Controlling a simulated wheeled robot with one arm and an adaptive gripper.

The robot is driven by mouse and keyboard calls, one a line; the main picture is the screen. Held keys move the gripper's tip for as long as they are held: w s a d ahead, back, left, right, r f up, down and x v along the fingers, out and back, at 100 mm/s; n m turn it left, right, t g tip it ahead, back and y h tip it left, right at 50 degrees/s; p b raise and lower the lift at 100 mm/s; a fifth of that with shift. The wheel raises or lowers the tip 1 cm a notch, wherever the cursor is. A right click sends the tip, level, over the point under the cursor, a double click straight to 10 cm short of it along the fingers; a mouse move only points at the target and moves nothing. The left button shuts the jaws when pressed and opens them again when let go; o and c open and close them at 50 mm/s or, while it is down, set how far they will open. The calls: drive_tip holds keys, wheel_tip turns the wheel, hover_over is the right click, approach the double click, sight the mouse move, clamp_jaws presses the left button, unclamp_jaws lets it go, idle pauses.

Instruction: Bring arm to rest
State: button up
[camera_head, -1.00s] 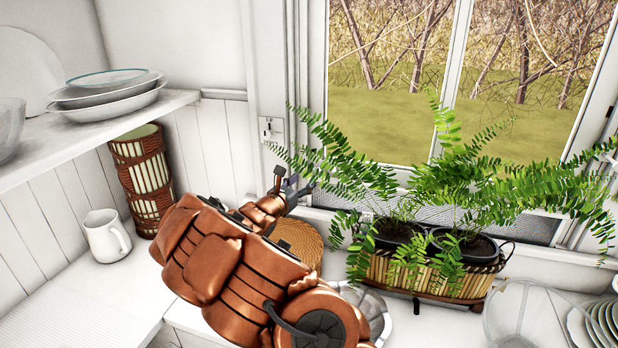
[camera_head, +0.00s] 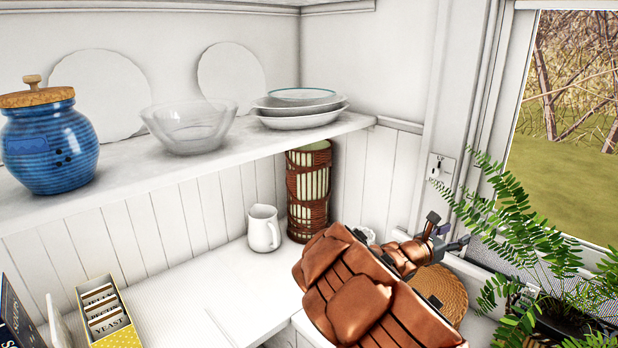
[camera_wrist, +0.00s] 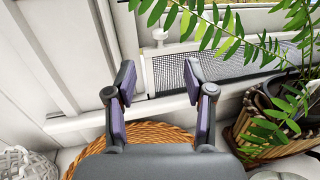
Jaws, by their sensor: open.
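My copper-coloured arm rises from the bottom right in the head view. My gripper (camera_head: 445,238) is at its end, near the wall corner beside the window. In the wrist view my gripper (camera_wrist: 160,85) has its two dark fingers spread apart with nothing between them. Beneath it lies a round woven mat or basket (camera_wrist: 150,135), which also shows behind my arm in the head view (camera_head: 445,290).
A fern (camera_head: 530,240) in a planter reaches close to my gripper's right. A wicker cylinder (camera_head: 309,190) and white pitcher (camera_head: 263,229) stand left of my arm. A shelf (camera_head: 215,150) holds a blue jar (camera_head: 50,148), glass bowl (camera_head: 190,128) and plates (camera_head: 300,112). Counter space (camera_head: 190,300) is clear.

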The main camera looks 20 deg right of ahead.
drive_tip(key=s+a+r+m+g+y, duration=0.1)
drive_tip(key=s+a+r+m+g, duration=0.15)
drive_tip(key=s+m, duration=0.35)
drive_tip(key=s+a+r+m+g+y, duration=0.1)
drive_tip(key=s+a+m+g+y, duration=0.2)
drive_tip(key=s, duration=0.6)
drive_tip(key=s+a+r+m+g, duration=0.1)
drive_tip(key=s+r+m+g, duration=0.15)
drive_tip(key=s+m, duration=0.45)
drive_tip(key=s+a+f+m+y, duration=0.1)
drive_tip(key=s+a+f+y, duration=0.2)
drive_tip(key=a, duration=0.7)
drive_tip(key=s+a+f+m+t+y, duration=0.1)
drive_tip(key=s+a+f+m+y, duration=0.1)
drive_tip(key=s+a+y, duration=0.4)
drive_tip(key=s+a+f+m+y, duration=0.2)
drive_tip(key=s+a, duration=0.4)
drive_tip(key=a, duration=0.9)
drive_tip(key=shift+a+f+t+y, duration=0.35)
drive_tip(key=shift+f+y, duration=0.55)
drive_tip(key=shift+y, duration=0.3)
drive_tip(key=shift+c, duration=0.4)
drive_tip(key=shift+c, duration=0.7)
drive_tip(key=shift+d, duration=0.15)
